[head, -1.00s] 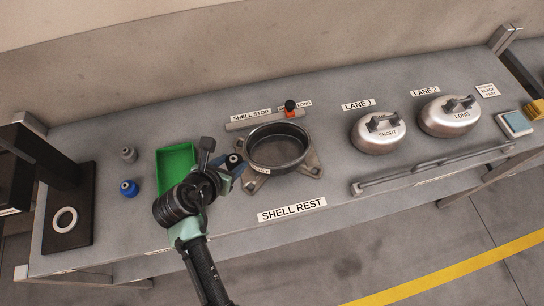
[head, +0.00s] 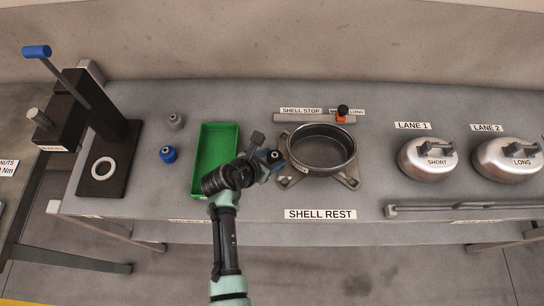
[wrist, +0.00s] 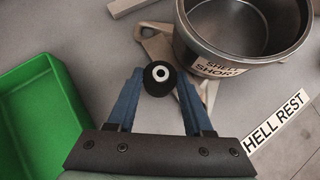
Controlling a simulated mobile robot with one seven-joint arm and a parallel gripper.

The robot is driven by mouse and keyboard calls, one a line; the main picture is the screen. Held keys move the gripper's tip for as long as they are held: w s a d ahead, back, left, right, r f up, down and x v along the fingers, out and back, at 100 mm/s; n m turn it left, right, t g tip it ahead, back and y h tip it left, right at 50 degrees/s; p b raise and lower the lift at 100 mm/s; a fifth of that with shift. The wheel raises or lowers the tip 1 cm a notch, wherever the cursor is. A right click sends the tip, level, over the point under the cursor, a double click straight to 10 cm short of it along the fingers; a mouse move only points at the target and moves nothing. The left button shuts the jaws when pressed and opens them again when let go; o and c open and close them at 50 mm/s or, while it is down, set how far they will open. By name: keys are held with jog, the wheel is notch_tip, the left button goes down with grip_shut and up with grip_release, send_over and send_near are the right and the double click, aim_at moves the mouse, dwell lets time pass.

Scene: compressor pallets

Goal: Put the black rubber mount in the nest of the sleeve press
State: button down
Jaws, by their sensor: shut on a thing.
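The black rubber mount (wrist: 159,76) has a pale centre with a dark hole. In the wrist view it sits between the two blue fingertips, and my gripper (wrist: 160,85) is shut on it. In the head view my gripper (head: 268,160) is between the green tray and the round shell, with the mount partly hidden. The sleeve press (head: 92,130) stands at the left end of the bench, with a black column, a blue-tipped lever and a ram. Its nest, a pale ring (head: 103,168), lies on the dark base and looks empty.
A green tray (head: 233,130) stands left of my gripper. A blue mount (head: 168,154) and a grey mount (head: 175,121) stand between tray and press. The open shell (head: 322,148) sits on its rest at right. Lidded shells (head: 427,160) stand farther right.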

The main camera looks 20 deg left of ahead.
jog(key=shift+f, duration=0.15)
jog(key=c, duration=0.6)
grip_release()
jog(key=shift+r, duration=0.25)
jog(key=v, duration=1.2)
jog(key=shift+p, duration=0.3)
